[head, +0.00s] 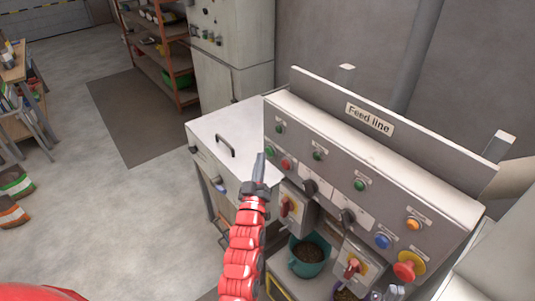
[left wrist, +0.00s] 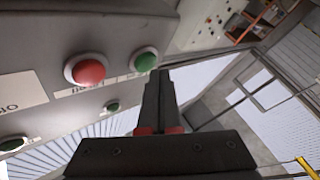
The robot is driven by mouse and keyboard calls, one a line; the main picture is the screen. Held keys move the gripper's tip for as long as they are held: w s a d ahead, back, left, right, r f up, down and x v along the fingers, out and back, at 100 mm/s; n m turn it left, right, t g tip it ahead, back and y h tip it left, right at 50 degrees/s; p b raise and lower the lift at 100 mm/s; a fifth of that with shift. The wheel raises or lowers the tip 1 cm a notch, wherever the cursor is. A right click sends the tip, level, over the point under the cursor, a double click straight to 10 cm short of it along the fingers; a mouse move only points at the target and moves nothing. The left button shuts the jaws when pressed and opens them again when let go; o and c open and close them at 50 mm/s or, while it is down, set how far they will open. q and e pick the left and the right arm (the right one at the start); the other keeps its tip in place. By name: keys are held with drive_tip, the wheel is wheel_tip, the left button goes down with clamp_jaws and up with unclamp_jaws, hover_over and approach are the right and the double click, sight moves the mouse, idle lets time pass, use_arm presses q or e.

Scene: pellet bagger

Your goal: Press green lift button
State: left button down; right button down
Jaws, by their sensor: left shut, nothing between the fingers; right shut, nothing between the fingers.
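The green button (head: 270,151) sits at the left end of the grey feed-line panel, beside a red button (head: 286,164). The left wrist view shows the green button (left wrist: 145,60) and the red one (left wrist: 87,70) close up, with a partly hidden label below them. My left gripper (head: 260,158) is shut and empty, its fingertips just left of the green button. In the left wrist view the fingertips (left wrist: 157,74) end right beside the green button's edge; I cannot tell whether they touch. My right gripper cannot be made out.
Smaller green lamps (head: 280,129), a blue button (head: 382,241), an orange button (head: 413,224) and a red mushroom knob (head: 405,270) share the panel. A white cabinet (head: 233,135) stands left of the panel. Open floor (head: 130,220) lies further left.

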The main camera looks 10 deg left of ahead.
use_arm(q)
drive_tip(key=shift+w+d, duration=0.1)
drive_tip(key=shift+w, duration=0.1)
drive_tip(key=shift+w+d, duration=0.2)
idle(0.7)
drive_tip(key=shift+s+a+f+b, duration=0.1)
drive_tip(key=shift+b, duration=0.2)
drive_tip(key=shift+s+a+b, duration=0.35)
drive_tip(key=shift+s+b, duration=0.05)
drive_tip(key=shift+s, duration=0.1)
drive_tip(key=shift+a, duration=0.1)
drive_tip(key=s+a+b, duration=0.2)
drive_tip(key=s, duration=0.1)
drive_tip(key=s+a+b, duration=0.1)
drive_tip(key=shift+s+a, duration=0.25)
drive_tip(key=shift+s, duration=0.1)
